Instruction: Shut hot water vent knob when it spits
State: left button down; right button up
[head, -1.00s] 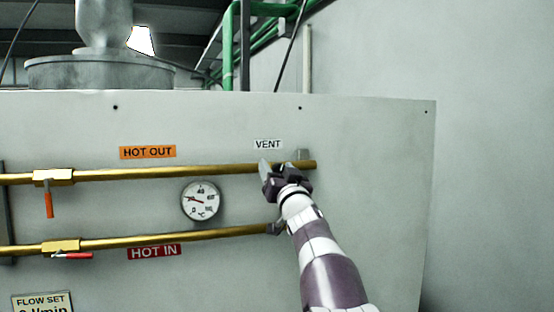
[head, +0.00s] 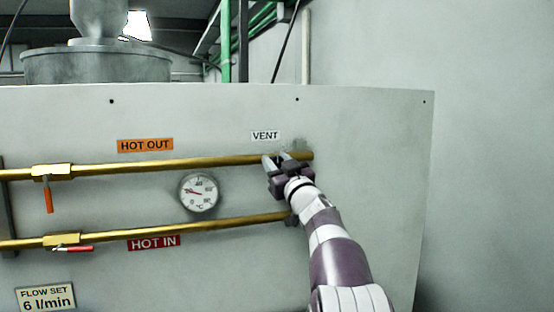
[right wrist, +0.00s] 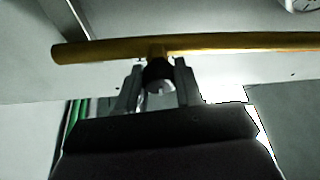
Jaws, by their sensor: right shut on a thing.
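The vent knob (right wrist: 159,73) is a small dark cylinder with a pale end, on a short brass stem from the upper brass pipe in the right wrist view. My right gripper (right wrist: 160,82) has a finger on each side of the knob and is shut on it. In the head view my right gripper (head: 278,160) is at the upper pipe's right end, just below the VENT label (head: 265,135), and the knob is hidden by its fingers. I cannot make out any spitting water. My left gripper is not in view.
The lower pipe (head: 190,229) has a red-handled valve (head: 78,249). A round dial gauge (head: 199,192) sits between them. The wall panel right of my arm is bare.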

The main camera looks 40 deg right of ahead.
jog(key=o, duration=1)
jog(key=b+v, duration=0.2)
jog(key=f+b+v, duration=0.1)
jog(key=b+v, duration=0.1)
jog(key=v, duration=0.1)
jog(key=shift+w+d+b, duration=0.1)
jog(key=shift+w+b, duration=0.05)
jog(key=shift+b, duration=0.15)
jog(key=b, duration=0.4)
send_near(278, 167)
jog(key=s, duration=0.2)
jog(key=shift+a, duration=0.3)
